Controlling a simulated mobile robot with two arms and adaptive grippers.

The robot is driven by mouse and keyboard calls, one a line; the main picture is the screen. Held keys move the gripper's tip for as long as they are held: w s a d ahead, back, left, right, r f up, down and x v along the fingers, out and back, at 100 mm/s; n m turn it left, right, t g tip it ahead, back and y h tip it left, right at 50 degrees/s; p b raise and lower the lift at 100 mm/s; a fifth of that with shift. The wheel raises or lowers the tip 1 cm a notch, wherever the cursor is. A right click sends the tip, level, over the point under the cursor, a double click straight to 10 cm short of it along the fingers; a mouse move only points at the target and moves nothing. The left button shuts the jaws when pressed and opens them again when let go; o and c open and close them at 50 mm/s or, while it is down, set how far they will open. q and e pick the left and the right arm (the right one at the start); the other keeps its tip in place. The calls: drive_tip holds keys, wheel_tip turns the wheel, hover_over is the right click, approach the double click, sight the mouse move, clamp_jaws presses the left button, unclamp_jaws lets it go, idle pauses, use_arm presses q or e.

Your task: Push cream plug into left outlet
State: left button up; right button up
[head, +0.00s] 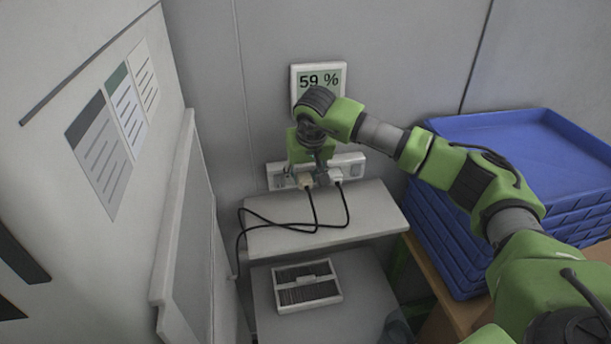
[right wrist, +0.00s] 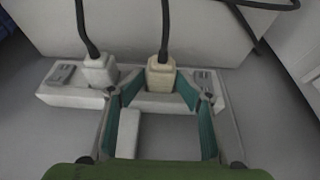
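The cream plug (head: 305,181) is at the left outlet of the white wall socket (head: 357,169), with its black cord hanging down. It also shows in the right wrist view (right wrist: 161,75), lined up with the socket face; I cannot tell how deep it sits. My right gripper (head: 312,180) reaches down to it; in the right wrist view the teal fingers (right wrist: 161,80) close in on both sides of the plug and appear to touch it. The white plug (head: 337,174) sits at the right outlet, close beside one finger. My left gripper is not in view.
A grey shelf (head: 375,205) lies below the socket, with two black cords across it. A white tray (head: 307,308) with dark slots stands lower down. Stacked blue crates (head: 520,130) stand at right. A display (head: 337,80) reading 59 % hangs above. A panelled wall closes the left.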

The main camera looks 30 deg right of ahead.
drive_tip(key=shift+w+d+r, duration=0.1)
drive_tip(key=shift+w+r, duration=0.25)
drive_tip(key=shift+r, duration=0.25)
drive_tip(key=shift+s+r, duration=0.1)
drive_tip(key=shift+r, duration=0.25)
drive_tip(key=s+v, duration=0.1)
drive_tip(key=v, duration=0.9)
drive_tip(key=shift+s, duration=0.1)
